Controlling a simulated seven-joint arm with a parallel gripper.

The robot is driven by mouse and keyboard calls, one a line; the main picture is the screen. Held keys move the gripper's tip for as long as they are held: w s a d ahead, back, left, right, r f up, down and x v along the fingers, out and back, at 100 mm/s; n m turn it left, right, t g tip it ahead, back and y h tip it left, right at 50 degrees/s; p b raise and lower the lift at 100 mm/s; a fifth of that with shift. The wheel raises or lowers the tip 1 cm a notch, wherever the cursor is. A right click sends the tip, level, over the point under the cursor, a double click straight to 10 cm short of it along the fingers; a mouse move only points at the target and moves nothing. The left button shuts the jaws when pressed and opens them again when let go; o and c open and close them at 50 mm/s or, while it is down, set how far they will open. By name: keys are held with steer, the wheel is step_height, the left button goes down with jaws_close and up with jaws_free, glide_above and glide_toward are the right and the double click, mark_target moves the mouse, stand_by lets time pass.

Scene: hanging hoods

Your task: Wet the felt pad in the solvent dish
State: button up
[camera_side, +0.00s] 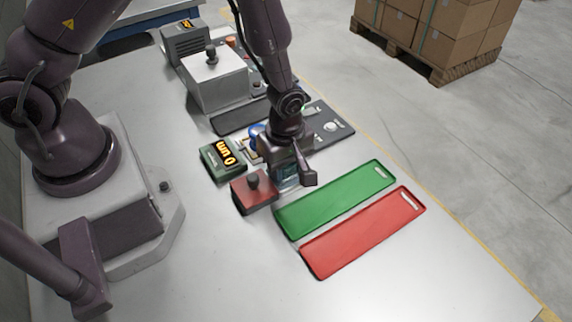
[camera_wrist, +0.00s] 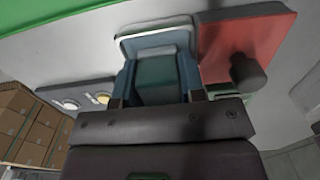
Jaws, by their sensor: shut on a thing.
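My gripper (camera_side: 289,160) points down at the middle of the table, beside a red box with a dark knob. In the wrist view my gripper (camera_wrist: 157,98) is shut on a teal block (camera_wrist: 157,78), which I take to be the felt pad. A bluish, pale-rimmed shape (camera_wrist: 155,30) frames the block and looks like the solvent dish. In the side view a teal, glassy patch of the dish (camera_side: 286,178) shows under my gripper. The block appears to be at or inside the dish; whether it touches the liquid, I cannot tell.
The red box (camera_side: 252,192) stands close on the left, with a green display unit (camera_side: 222,158) behind it. A green tray (camera_side: 335,200) and a red tray (camera_side: 363,233) lie to the right. A dark panel (camera_side: 332,128) and a white knobbed block (camera_side: 214,80) are farther back.

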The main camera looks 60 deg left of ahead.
steer(key=shift+r, duration=3.35)
